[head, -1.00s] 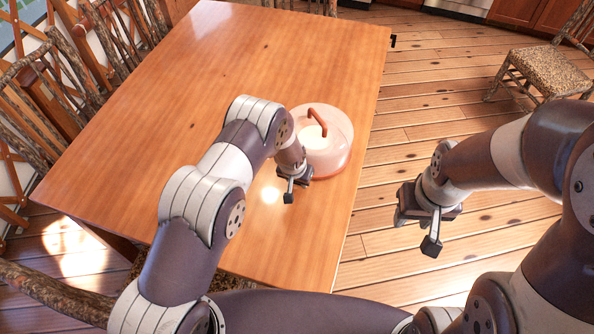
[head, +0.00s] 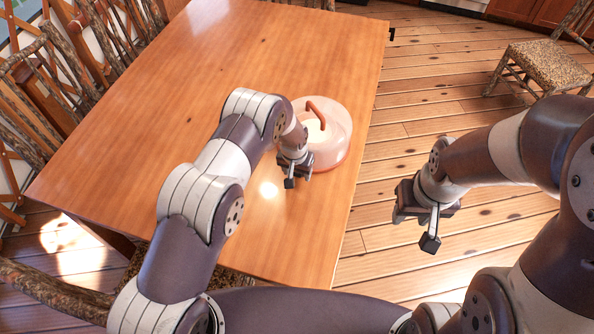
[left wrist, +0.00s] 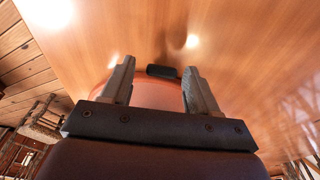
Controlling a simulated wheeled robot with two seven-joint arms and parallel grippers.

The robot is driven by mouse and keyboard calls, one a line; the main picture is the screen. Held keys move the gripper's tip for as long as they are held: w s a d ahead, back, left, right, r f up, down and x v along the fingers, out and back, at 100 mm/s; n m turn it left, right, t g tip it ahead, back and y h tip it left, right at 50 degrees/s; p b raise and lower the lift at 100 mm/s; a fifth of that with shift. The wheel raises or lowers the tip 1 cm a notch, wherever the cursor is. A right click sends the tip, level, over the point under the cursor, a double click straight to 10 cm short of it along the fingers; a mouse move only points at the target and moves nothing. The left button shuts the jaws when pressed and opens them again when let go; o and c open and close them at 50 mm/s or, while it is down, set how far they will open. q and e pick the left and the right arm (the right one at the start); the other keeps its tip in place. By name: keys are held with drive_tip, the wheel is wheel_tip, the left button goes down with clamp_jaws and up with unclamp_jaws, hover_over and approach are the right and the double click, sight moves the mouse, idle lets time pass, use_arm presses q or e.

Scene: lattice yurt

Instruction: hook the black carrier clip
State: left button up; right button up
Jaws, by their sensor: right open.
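A translucent pinkish round carrier (head: 334,150) with a brown handle (head: 315,112) stands upright on the wooden table. The black clip (left wrist: 162,71) shows in the left wrist view at the carrier's far rim, between my two left fingertips in the picture; I cannot tell if they touch it. My left gripper (head: 291,182) is at the carrier's near left side, low over the tabletop. It also shows in the left wrist view (left wrist: 159,64), fingers apart, nothing clearly held. My right gripper (head: 424,232) is open and empty, out over the floor right of the table.
The wooden table (head: 200,110) is otherwise bare, with clear room left of the carrier. Wooden chairs line the left side, and another chair (head: 545,65) stands at the upper right.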

use_arm(q)
wheel_tip(320, 180, up, 12)
drive_tip(key=s+b, duration=0.2)
drive_tip(key=shift+a+r, duration=0.25)
